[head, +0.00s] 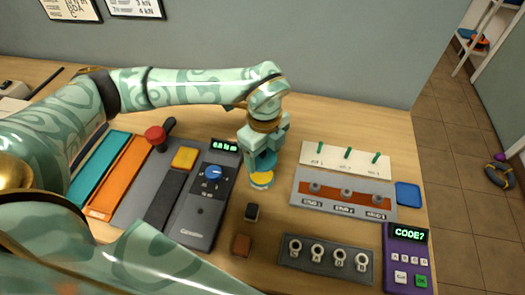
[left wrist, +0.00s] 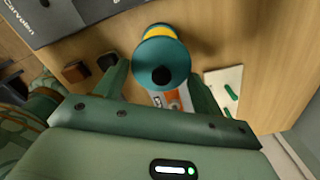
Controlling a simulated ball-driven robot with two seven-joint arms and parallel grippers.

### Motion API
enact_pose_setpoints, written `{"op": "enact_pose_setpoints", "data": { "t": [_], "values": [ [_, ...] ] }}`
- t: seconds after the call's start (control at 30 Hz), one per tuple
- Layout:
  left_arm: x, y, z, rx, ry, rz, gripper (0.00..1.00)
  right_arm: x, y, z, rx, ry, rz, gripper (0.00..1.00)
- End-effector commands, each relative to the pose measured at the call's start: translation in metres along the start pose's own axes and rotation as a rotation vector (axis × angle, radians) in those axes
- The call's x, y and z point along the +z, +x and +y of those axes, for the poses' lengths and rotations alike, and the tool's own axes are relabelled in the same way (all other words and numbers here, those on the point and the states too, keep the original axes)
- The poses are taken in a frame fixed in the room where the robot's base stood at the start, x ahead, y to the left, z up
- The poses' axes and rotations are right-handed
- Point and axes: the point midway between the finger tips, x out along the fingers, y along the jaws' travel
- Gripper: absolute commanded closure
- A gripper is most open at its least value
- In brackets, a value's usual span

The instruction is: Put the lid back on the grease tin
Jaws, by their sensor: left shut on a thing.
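The grease tin (head: 261,181) stands on the wooden table, with yellow at its top and a pale band below. Its yellow part also shows in the left wrist view (left wrist: 160,30). The teal lid (head: 262,164) is just above the tin; in the left wrist view the round lid (left wrist: 150,62) has a black knob. My left gripper (head: 263,152) points down over the tin and is shut on the lid. Its fingers flank the lid in the left wrist view. Whether the lid touches the tin I cannot tell. My right gripper is not in view.
Left of the tin is a grey device (head: 198,218) with a blue dial. Right are a panel with several knobs (head: 325,203) and a white board with green pegs (head: 318,152). A dark block (head: 251,212) and a brown block (head: 242,245) lie in front.

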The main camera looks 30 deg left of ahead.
Motion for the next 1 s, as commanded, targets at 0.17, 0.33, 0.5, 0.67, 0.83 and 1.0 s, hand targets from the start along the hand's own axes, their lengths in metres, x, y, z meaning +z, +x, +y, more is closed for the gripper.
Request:
{"op": "enact_pose_setpoints", "data": {
  "t": [0.17,0.33,0.5,0.67,0.83,1.0],
  "values": [
    [0.0,0.016,0.0,0.002,-0.001,0.0,0.53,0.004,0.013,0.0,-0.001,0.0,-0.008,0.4],
    [0.0,0.035,0.0,0.003,-0.001,0.0,0.53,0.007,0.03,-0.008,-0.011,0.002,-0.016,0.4],
    [0.001,0.051,0.0,0.002,-0.003,0.0,0.53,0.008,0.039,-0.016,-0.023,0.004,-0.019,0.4],
    [0.0,0.06,0.0,0.001,-0.003,0.0,0.53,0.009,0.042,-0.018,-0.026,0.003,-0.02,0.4],
    [0.0,0.061,0.0,0.0,-0.004,0.0,0.53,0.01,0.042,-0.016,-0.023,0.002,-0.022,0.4],
    [0.0,0.061,0.0,0.0,-0.004,0.0,0.53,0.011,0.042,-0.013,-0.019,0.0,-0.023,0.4]
  ]
}}
